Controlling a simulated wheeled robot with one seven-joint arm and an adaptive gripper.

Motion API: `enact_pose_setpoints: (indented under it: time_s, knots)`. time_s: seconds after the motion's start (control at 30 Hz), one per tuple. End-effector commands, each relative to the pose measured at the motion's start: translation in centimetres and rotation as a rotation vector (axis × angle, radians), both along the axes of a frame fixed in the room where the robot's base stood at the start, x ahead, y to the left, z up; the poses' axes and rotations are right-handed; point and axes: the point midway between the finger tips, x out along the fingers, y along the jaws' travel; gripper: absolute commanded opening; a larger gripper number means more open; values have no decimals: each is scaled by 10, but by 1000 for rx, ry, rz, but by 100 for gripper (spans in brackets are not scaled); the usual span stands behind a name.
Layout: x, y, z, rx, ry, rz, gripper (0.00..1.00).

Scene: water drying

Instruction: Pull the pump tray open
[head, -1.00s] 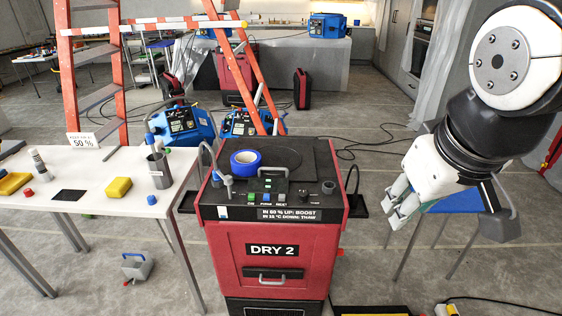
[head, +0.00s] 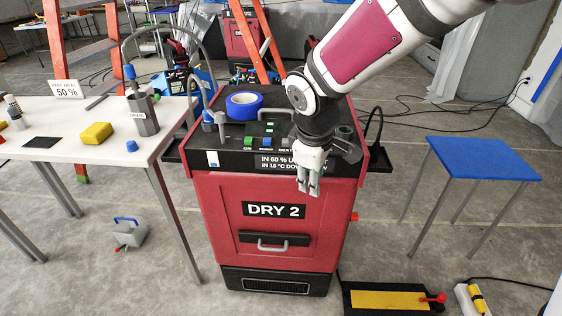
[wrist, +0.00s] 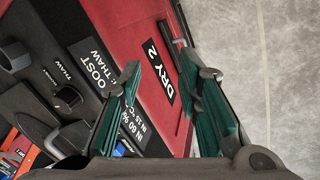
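The red DRY 2 machine (head: 225,215) stands in the middle of the head view. Its front panel carries a grey bar handle (head: 273,243) on a dark strip, below the DRY 2 label (head: 273,210). Which part is the pump tray is not marked. My gripper (head: 308,182) hangs in front of the machine's upper front edge, pointing down, above and right of the handle. In the wrist view my gripper (wrist: 163,100) has its two green-padded fingers apart with nothing between them. The DRY 2 label (wrist: 160,72) shows beyond the fingers.
A white table (head: 75,150) with a yellow sponge (head: 97,133) and a grey cup stands left. A blue-topped stool (head: 480,157) stands right. A black-and-yellow floor pad (head: 390,300) lies at the machine's lower right. Floor directly before the machine looks clear.

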Motion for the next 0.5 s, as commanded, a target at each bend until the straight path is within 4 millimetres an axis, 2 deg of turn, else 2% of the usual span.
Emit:
enact_pose_setpoints:
  time_s: [0.03, 0.2, 0.33, 0.4, 0.5]
  knots:
    - [11, 13, -39, -9, 22, 54, 31]
    - [33, 56, -130, -27, 71, 239, 31]
    - [40, 82, -184, -31, 98, 350, 31]
    - [42, 92, -204, -31, 108, 391, 31]
    - [42, 101, -221, -31, 116, 427, 31]
